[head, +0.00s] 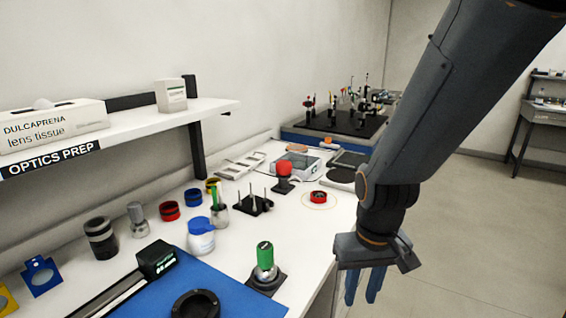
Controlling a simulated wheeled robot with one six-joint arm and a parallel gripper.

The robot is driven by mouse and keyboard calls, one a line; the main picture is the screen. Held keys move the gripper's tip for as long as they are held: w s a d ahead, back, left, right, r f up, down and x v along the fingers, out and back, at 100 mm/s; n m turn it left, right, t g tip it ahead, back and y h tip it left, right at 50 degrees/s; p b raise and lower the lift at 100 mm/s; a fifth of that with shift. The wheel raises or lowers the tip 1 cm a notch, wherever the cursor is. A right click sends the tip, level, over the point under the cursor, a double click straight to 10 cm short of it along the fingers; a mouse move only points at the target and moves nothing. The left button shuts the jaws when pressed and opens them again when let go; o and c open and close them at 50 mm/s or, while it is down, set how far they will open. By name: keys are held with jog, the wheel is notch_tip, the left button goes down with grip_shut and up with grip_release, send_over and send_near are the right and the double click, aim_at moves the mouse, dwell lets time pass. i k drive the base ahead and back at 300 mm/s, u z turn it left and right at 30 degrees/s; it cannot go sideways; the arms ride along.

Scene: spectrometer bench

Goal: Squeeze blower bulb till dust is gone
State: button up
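A red rounded bulb (284,169) sits upright on a dark square base on the white bench; it looks like the blower bulb. Just right of it, a red ring-shaped mount (318,197) with a dark centre lies inside a thin yellow circle on the bench. Any dust in it is too small to make out. My gripper (363,287) hangs fingers down, off the bench's right edge, to the right of and nearer than the bulb and the ring. Its two blue fingers are apart with nothing seen between them, and it touches nothing.
Nearer on the bench (318,232) stand a green-topped metal piece (265,258), a blue-lidded jar (201,237) and a blue mat (240,297). Behind the bulb are a clear-lidded box (297,166) and a dark optics board (335,122). A shelf (170,116) overhangs the left. Floor on the right is open.

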aim_at(283, 167)
jog(key=k, duration=0.65)
jog(key=z, duration=0.5)
jog(key=i, duration=0.5)
jog(key=z, duration=0.6)
jog(key=i, duration=1.25)
jog(key=u, duration=0.9)
jog(key=i, duration=0.3)
jog(key=u, duration=0.35)
